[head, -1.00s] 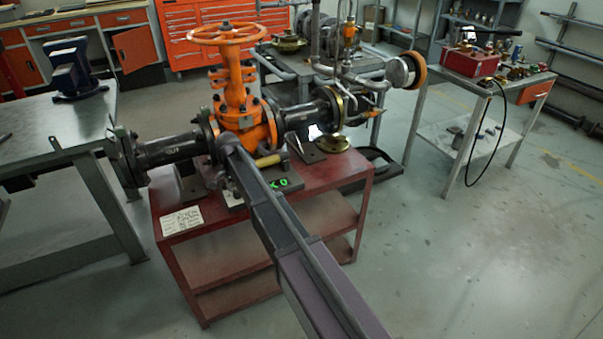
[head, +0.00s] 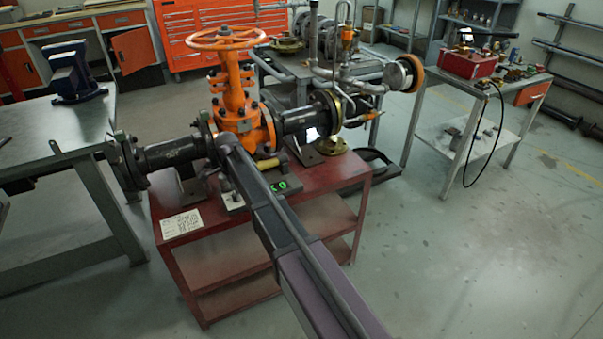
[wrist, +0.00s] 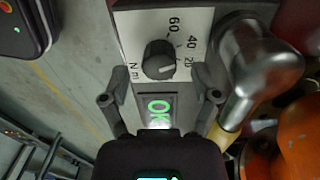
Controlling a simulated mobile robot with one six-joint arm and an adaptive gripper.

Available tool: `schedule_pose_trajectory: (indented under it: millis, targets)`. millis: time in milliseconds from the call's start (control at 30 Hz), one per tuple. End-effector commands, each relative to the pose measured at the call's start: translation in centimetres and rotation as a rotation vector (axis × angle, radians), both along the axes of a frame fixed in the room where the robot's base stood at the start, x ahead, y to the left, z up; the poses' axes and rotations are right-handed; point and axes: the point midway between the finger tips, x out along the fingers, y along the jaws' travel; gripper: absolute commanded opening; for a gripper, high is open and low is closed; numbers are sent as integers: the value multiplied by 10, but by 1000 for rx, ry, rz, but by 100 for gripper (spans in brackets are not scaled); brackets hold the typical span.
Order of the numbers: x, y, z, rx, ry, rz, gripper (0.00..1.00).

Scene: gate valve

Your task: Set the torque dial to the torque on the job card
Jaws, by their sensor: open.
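The torque dial is a black knob (wrist: 158,60) on a white scale plate (wrist: 190,25) marked 20, 40, 60 and N m. A pale mark on the knob points to the lower right, near the 20 end; the exact reading is unclear. A display (wrist: 158,110) beside the dial shows a green OK. My gripper (wrist: 158,84) is open, with its fingers apart on either side of the display, near the knob and not closed on it. The job card (head: 182,221) lies on the red cart's front left corner; its writing is too small to read.
An orange valve with a handwheel (head: 227,38) and dark flanged pipes stands on the red cart (head: 215,262). A rounded metal part and yellow handle (wrist: 225,137) lie close right of the gripper.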

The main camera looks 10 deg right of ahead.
Motion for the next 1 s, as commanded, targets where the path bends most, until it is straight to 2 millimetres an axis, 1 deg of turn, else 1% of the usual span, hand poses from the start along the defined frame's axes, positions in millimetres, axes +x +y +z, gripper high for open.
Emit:
schedule_pose_trajectory:
  millis: [33, 1000]
  targets:
    - [0, 0, 9, 0, 0, 1, 79]
    - [2, 0, 90, 0, 0, 2, 79]
